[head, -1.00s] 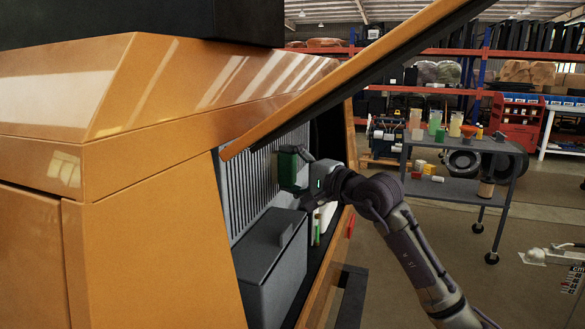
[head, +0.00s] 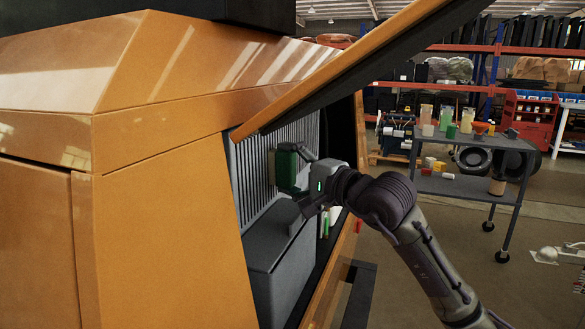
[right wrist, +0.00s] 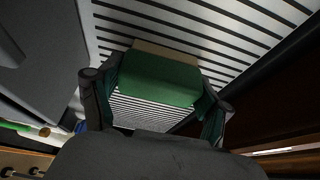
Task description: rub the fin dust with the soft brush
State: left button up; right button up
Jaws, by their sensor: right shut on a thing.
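The soft brush (head: 286,168) is a green block. Its pale tan bristle edge shows in the right wrist view (right wrist: 166,50), facing the grey cooling fins (right wrist: 250,45). My right gripper (head: 298,172) is shut on the brush, with one finger on each side of it. The brush is at the fins (head: 248,180), inside the orange housing under the raised panel. I cannot tell whether the bristles touch the fins. I cannot make out the dust on the fins; the brush hides part of them. My left gripper is not in view.
A grey box (head: 275,265) sits just below the fins. The raised orange panel (head: 350,65) slopes over my right arm. Small bottles stand beside the box. A grey cart (head: 470,187) with jars is at the right, with open floor in front.

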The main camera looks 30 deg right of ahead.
jog(key=shift+s+a, duration=0.25)
jog(key=shift+a, duration=0.05)
jog(key=shift+r+p, duration=0.4)
jog(key=shift+r, duration=0.3)
jog(key=shift+w+d, duration=0.75)
jog(key=shift+d, duration=0.1)
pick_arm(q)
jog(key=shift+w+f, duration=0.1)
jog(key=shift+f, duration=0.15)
pick_arm(e)
jog(key=shift+w+d, duration=0.5)
jog(key=shift+d, duration=0.05)
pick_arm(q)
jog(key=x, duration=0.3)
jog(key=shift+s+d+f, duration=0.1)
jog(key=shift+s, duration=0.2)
pick_arm(e)
jog(key=w+d, duration=0.4)
jog(key=d, duration=0.1)
jog(key=shift+w, duration=0.25)
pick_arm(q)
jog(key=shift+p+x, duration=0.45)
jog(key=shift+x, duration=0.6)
pick_arm(e)
jog(key=shift+w+d, duration=1.05)
jog(key=shift+d, duration=0.15)
